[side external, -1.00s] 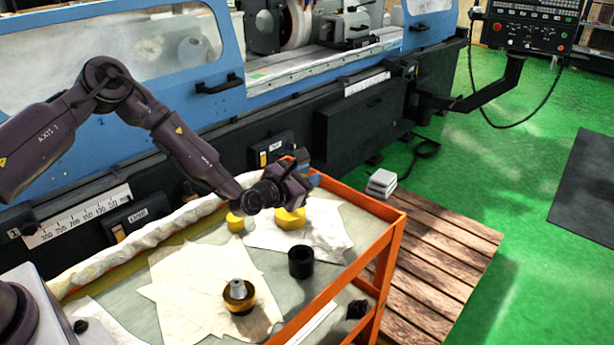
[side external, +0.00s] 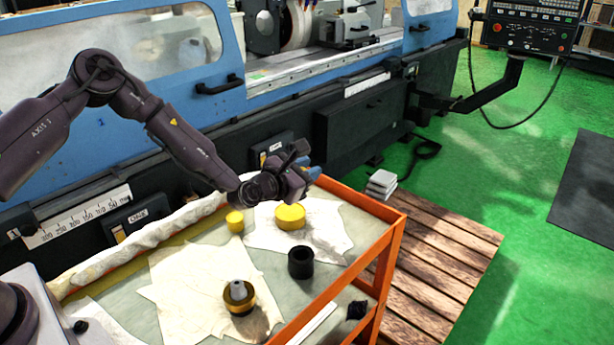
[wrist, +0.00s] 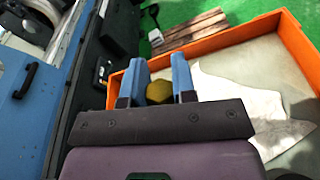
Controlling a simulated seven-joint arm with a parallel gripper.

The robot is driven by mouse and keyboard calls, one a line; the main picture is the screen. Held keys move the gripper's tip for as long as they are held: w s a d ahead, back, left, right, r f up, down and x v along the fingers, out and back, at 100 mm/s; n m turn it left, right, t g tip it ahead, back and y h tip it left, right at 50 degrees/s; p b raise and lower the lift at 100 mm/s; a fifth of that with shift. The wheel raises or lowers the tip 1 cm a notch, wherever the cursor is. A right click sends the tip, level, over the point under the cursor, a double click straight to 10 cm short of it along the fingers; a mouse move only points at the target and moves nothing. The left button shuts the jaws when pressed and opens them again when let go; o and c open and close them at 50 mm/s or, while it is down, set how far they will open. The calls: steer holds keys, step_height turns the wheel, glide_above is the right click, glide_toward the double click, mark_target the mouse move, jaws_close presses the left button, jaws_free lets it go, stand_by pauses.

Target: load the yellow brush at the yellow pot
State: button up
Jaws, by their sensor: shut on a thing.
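My gripper (side external: 308,172) is raised above the far part of the cart. In the wrist view, its two blue fingers (wrist: 159,88) stand apart with a yellow piece (wrist: 159,93) between them, which looks like the yellow brush. Its bristles cannot be made out, and the brush is not clear in the side view. Below my gripper, a wide, low yellow round thing (side external: 290,217), which looks like the yellow pot, sits on a pale cloth. A smaller yellow round thing (side external: 235,221) stands to its left. I cannot be sure which of the two is the pot.
A black cup (side external: 301,262) and a brass-coloured round piece with a grey top (side external: 239,298) stand nearer on the cart. The cart has a raised orange rim (side external: 375,255). The blue grinder (side external: 150,100) stands behind. A wooden pallet (side external: 440,260) lies to the right.

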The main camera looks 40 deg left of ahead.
steer(key=shift+r, duration=2.5)
